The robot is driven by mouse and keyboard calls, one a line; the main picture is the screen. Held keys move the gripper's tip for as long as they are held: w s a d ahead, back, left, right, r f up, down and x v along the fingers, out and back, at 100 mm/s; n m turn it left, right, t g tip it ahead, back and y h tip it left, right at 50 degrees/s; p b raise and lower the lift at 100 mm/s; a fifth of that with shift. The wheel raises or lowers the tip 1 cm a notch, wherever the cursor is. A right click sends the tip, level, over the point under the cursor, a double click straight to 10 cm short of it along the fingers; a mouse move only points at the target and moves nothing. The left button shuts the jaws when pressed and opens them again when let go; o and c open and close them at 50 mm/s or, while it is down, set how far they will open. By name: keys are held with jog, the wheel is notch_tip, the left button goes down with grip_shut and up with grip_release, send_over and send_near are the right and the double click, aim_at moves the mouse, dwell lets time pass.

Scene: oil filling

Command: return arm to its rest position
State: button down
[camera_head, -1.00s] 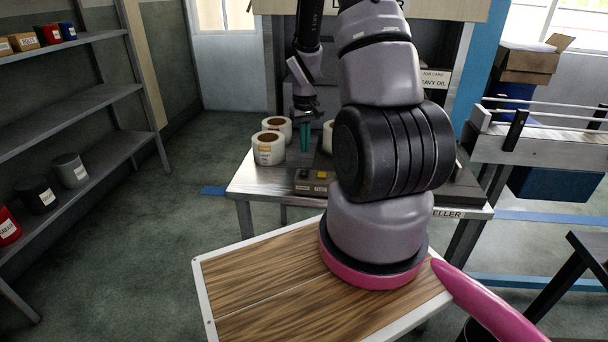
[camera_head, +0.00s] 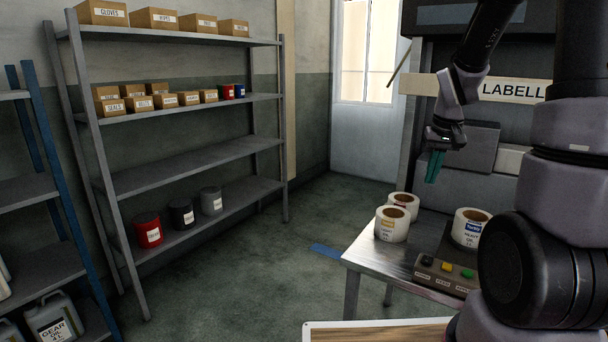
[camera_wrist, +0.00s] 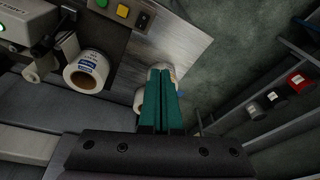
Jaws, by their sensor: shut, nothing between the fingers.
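My gripper (camera_head: 434,167) has green fingers and hangs in the air above the left part of the labeller table (camera_head: 385,272), in front of the labelling machine. Its fingers are close together and empty. In the wrist view the green fingers (camera_wrist: 161,100) sit side by side, with a label roll partly hidden behind them. My arm bends over the right side of the head view, its large joints hiding part of the table and machine.
Label rolls (camera_head: 391,224) and another roll (camera_head: 470,228) stand on the table by a button box (camera_head: 444,273). A grey shelf (camera_head: 190,154) with boxes and cans stands at the left. Floor (camera_head: 270,265) between shelf and table is clear. The labelling machine (camera_head: 480,145) is behind my gripper.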

jog(key=s+a+r+m+t+y, duration=0.1)
jog(key=s+a+r, duration=0.3)
jog(key=s+r, duration=0.4)
jog(key=s+a+r+m+t, duration=0.1)
jog(key=s+a+r+t, duration=0.2)
jog(key=s+r, duration=0.6)
jog(key=shift+s+a+r+t+y, duration=0.3)
jog(key=shift+a+r+y, duration=0.1)
jog(key=shift+a+r, duration=0.35)
